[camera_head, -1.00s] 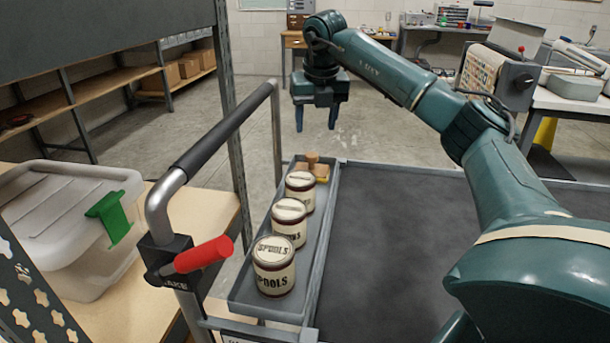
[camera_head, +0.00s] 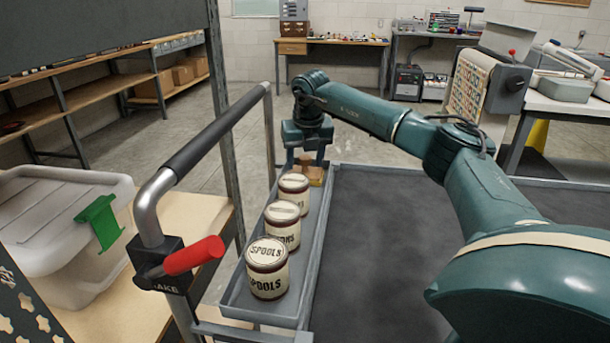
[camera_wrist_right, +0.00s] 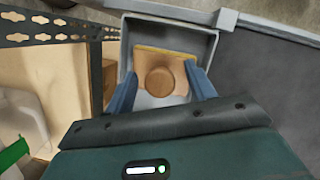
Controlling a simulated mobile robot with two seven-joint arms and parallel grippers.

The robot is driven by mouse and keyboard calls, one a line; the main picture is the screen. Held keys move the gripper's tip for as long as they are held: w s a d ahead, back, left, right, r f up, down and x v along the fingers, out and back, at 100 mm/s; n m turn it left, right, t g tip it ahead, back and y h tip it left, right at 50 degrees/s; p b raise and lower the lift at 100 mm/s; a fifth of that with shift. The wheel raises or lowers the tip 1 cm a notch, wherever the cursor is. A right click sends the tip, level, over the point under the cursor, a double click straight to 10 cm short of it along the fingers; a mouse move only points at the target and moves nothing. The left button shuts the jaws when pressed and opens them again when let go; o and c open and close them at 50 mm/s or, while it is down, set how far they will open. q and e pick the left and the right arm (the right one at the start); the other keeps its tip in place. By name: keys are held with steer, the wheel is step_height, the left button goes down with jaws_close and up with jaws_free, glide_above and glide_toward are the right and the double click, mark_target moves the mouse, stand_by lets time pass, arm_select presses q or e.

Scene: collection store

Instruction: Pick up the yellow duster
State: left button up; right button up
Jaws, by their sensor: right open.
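The yellow duster (camera_head: 315,176) is a wooden block with a round knob and a yellow edge. It lies at the far end of the narrow grey tray (camera_head: 233,293), partly hidden by my right gripper (camera_head: 306,161) in the head view. In the right wrist view the duster (camera_wrist_right: 180,68) shows knob-up between the two blue fingers of my right gripper (camera_wrist_right: 163,90). The fingers are open, one on each side of the block. I cannot tell whether they touch it. My left gripper is not in view.
A cart handle (camera_head: 215,130) with a red lever (camera_head: 194,256) rises at the left. The dark cart top (camera_head: 375,250) is clear beside the tray.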

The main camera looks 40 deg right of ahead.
mark_target(305, 157)
steer(key=c, duration=1.1)
steer(key=shift+r, duration=0.1)
step_height(305, 157, up, 10)
steer(key=shift+f+p, duration=0.1)
steer(key=shift+p, duration=0.7)
steer(key=o, duration=0.5)
steer(key=c, duration=0.3)
